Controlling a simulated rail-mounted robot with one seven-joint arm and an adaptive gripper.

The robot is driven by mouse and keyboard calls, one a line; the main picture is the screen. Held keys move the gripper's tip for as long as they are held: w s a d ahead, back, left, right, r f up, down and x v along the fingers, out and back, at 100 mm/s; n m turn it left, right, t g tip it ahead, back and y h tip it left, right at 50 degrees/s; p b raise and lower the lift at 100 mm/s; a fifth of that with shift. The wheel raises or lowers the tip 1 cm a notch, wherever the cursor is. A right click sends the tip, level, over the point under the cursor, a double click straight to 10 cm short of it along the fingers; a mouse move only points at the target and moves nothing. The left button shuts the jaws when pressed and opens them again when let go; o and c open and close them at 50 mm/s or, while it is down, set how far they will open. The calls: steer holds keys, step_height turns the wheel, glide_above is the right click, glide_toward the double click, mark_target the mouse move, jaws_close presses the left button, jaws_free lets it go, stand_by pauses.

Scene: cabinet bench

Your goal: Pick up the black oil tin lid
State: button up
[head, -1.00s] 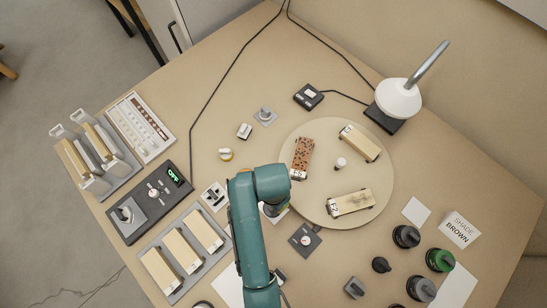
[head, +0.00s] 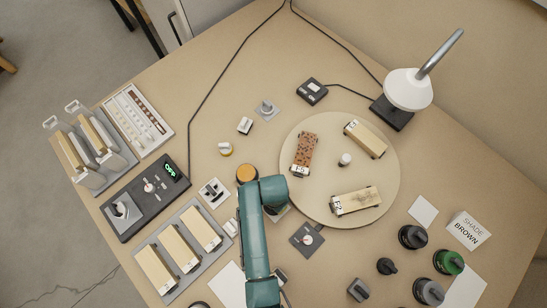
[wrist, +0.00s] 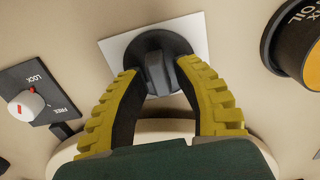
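In the wrist view the black lid (wrist: 153,55) lies on a white square card (wrist: 112,47), its raised grip bar upright in the middle. My gripper (wrist: 160,82) is open, with a yellow-ribbed finger on each side of the lid. The fingertips overlap the lid's edges in the picture; I cannot tell whether they touch it. A dark tin marked OIL with an orange top (wrist: 313,70) stands at the right edge. An orange-topped round thing (head: 247,173), apparently this tin, shows in the head view, where my arm hides the lid and gripper.
A LOCK/FREE switch plate (wrist: 50,92) is close on the left in the wrist view. The round board (head: 325,125) with several wooden vehicles lies right of my arm. Dark knobbed pieces (head: 386,266) stand at lower right.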

steer(key=shift+f, duration=0.2)
jaws_close()
steer(key=shift+r, duration=0.15)
